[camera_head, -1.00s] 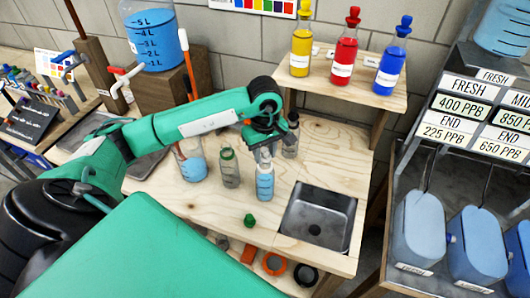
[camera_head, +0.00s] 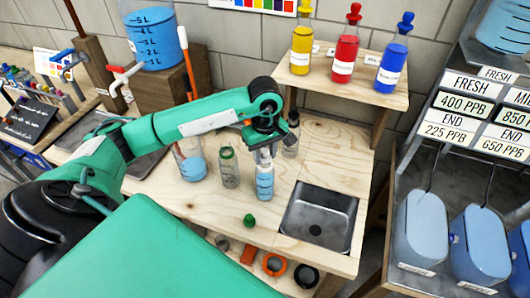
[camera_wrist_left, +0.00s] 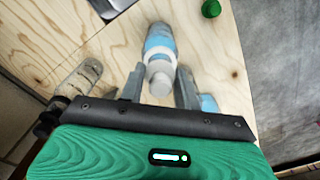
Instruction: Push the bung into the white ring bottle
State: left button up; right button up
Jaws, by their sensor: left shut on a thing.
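The white ring bottle (camera_head: 264,182), with blue liquid in it, stands upright on the wooden bench below my left gripper (camera_head: 264,158). In the left wrist view the bottle (camera_wrist_left: 159,40) shows between the fingers of the left gripper (camera_wrist_left: 160,88), with a pale band near its top. A pale grey-white bung (camera_wrist_left: 159,81) sits between the fingers, in line with the bottle's mouth. The left gripper is shut on this bung. How deep the bung sits is hidden. My right gripper is not in view.
A green bung (camera_head: 249,220) lies on the bench in front. The sink (camera_head: 320,215) is to the right. A shelf (camera_head: 345,85) with colored bottles stands behind.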

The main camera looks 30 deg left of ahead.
pick_arm(q)
jog(key=shift+f, duration=0.1)
jog(key=o, duration=1.6)
jog(key=shift+w, duration=0.1)
jog(key=shift+r+p, duration=1.35)
jog(key=shift+r, duration=2.3)
